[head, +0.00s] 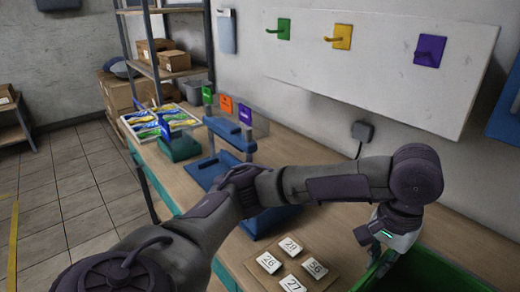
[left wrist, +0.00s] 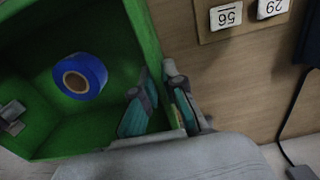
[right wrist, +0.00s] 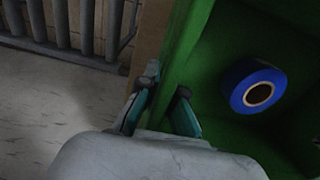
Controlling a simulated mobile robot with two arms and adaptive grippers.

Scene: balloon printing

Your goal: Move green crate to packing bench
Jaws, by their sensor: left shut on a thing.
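The green crate (head: 438,270) is at the bottom right of the head view, partly out of frame. A blue tape roll (left wrist: 80,76) lies inside the crate. The right gripper is not visible in the head view.
A wooden workbench (head: 330,235) runs along the wall with a board of number tags (head: 290,265) near the crate. Blue stands (head: 205,168) and a white tray of colourful packets (head: 160,120) are farther along. Grey bars (right wrist: 85,25) stand beside the crate's outer side.

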